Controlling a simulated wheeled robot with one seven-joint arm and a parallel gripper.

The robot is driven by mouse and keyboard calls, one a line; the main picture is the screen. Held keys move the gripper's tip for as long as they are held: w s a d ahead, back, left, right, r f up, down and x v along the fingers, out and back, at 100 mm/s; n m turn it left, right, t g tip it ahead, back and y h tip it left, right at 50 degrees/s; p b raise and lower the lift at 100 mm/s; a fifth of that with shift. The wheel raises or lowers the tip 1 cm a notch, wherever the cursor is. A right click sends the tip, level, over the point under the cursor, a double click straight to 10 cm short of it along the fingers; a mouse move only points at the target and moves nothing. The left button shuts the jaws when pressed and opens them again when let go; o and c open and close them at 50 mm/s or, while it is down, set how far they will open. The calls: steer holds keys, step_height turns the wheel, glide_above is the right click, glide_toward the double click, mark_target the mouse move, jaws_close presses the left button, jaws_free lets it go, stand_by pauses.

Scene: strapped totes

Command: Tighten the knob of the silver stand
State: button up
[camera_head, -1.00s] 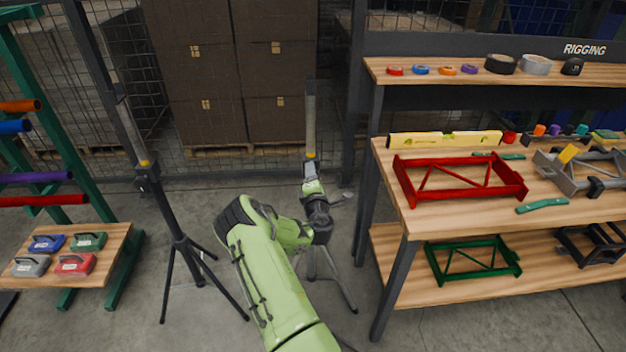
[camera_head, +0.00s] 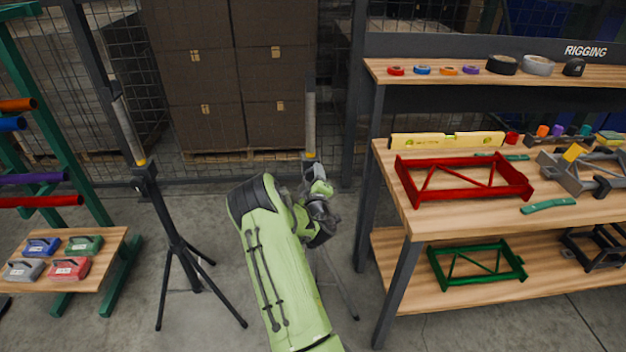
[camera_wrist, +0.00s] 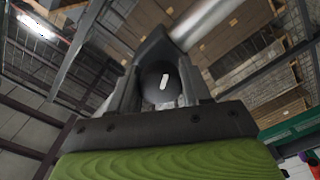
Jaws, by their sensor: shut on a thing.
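The silver stand (camera_head: 310,125) rises in the middle of the head view, with a grey upper tube and a yellow band. My arm hides most of its middle. My gripper (camera_head: 318,195) is at the stand's collar, low on the tube. In the wrist view my gripper (camera_wrist: 158,88) is shut on a dark round knob (camera_wrist: 160,84) with a pale slot mark on its face. The silver tube (camera_wrist: 215,28) runs up to the right behind the knob. A black stand (camera_head: 160,205) with a similar tube and yellow band stands to the left, apart from my arm.
The workbench (camera_head: 440,210) to the right holds a red frame (camera_head: 465,180) and a yellow level (camera_head: 448,140). A green rack (camera_head: 118,280) with coloured weights is at the left. A mesh fence and stacked boxes (camera_head: 235,80) stand behind. Floor is free between the stands.

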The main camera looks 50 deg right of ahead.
steer(key=shift+s+f+m+b, duration=0.15)
steer(key=shift+m+b, duration=0.2)
steer(key=shift+m, duration=0.7)
steer(key=shift+w+f+m+b, duration=0.1)
steer(key=shift+m+b, duration=0.2)
steer(key=shift+m, duration=0.75)
steer(key=o, duration=0.8)
steer(key=shift+o, duration=1.1)
steer(key=shift+r, duration=0.1)
steer(key=b+v, duration=0.1)
steer(key=v, duration=1.5)
steer(key=shift+d, duration=0.1)
